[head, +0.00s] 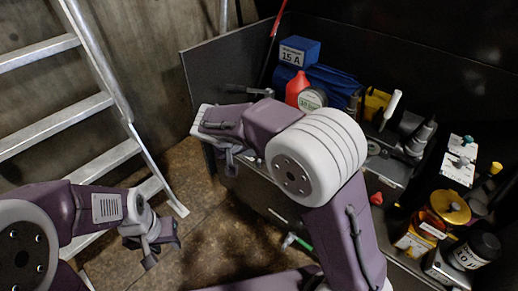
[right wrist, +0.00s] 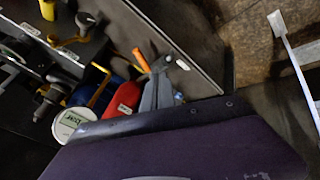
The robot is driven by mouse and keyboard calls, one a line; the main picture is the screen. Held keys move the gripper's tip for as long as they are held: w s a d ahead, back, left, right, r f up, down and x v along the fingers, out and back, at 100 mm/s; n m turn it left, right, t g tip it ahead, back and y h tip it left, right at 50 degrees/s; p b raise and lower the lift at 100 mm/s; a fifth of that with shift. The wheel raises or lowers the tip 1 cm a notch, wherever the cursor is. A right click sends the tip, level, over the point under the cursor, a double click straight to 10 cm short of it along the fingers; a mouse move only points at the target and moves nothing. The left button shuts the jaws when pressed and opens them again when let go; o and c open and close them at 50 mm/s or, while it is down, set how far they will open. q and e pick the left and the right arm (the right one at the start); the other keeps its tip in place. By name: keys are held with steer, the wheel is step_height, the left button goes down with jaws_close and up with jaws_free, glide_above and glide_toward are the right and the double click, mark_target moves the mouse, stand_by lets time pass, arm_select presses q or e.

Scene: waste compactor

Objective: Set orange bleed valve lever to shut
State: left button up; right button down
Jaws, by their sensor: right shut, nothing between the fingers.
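A small red-orange piece (head: 375,198) shows beside my right arm in the head view, and an orange handle-like piece (right wrist: 141,60) shows in the right wrist view; I cannot tell whether either is the lever. My right gripper (head: 250,90) is mostly hidden behind its own purple arm, left of the red bottle; it looks shut and empty. My left gripper (head: 150,250) hangs low near the ladder, away from the bench; its finger gap is unclear.
A red bottle (head: 297,88), a white-lidded jar (head: 312,98) and a blue 15 A box (head: 299,51) crowd the bench. Amber and black containers (head: 478,250) stand at the right. A metal ladder (head: 70,125) leans at the left. Brown floor (head: 195,235) is open between.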

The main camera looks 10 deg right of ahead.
steer(key=w+d+f+b, duration=0.4)
steer(key=d+f+b, duration=0.2)
steer(key=d+f, duration=0.1)
steer(key=shift+x, duration=0.95)
steer(key=shift+s+f, duration=0.1)
steer(key=shift+s, duration=0.05)
steer(key=shift+d+n, duration=0.15)
steer(key=shift+n, duration=0.25)
steer(key=shift+s+d, duration=0.1)
steer(key=shift+d, duration=0.1)
steer(key=shift+d+n+t+y, duration=0.5)
steer(key=shift+d+n+y, duration=0.3)
steer(key=shift+n, duration=0.3)
steer(key=shift+d+p, duration=0.35)
steer(key=shift+d, duration=0.75)
